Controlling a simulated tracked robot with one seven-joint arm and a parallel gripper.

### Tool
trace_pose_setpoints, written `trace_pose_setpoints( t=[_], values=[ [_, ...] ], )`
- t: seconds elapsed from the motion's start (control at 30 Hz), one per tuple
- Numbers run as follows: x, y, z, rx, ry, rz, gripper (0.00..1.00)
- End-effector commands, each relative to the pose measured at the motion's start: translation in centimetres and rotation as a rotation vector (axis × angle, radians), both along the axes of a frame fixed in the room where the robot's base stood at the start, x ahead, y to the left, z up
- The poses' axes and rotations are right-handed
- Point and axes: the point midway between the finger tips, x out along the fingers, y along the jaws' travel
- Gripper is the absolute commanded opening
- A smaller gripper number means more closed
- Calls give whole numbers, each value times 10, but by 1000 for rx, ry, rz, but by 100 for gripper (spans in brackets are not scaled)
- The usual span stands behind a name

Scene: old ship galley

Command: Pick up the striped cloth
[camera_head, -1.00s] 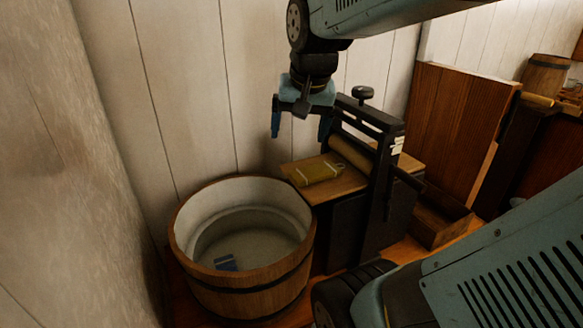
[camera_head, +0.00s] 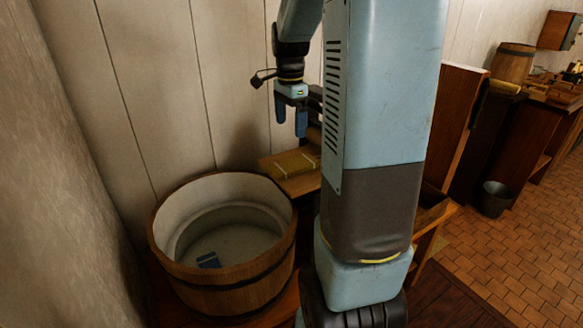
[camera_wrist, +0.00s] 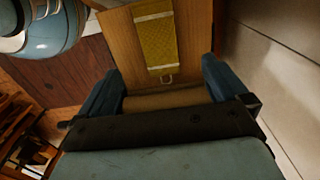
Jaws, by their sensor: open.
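The striped cloth (camera_head: 295,163) is a flat, olive-yellow folded piece with pale stripes near its ends. It lies on the wooden board (camera_head: 277,172) to the right of the tub. In the wrist view the cloth (camera_wrist: 156,38) lies on the board (camera_wrist: 120,40), with a small pale loop at its lower end. My gripper (camera_head: 290,123) is open and empty above the cloth, pointing down and apart from it. In the wrist view its two blue fingers (camera_wrist: 163,75) stand either side of a roller, below the cloth in the picture. My arm hides most of the wringer.
Pale plank walls stand close behind and to the left. A grey bucket (camera_head: 494,198) stands on the tiled floor at right.

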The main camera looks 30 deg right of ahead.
Motion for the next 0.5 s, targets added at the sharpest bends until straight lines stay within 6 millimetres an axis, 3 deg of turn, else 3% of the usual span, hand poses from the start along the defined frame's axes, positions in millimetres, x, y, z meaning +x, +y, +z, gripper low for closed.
trace_pose_setpoints(
  t=[0.3, 0.5],
  values=[
    [-1, 0, -54, 1, 3, 2, 100],
    [-1, 1, -73, 0, 1, 3, 100]
  ],
)
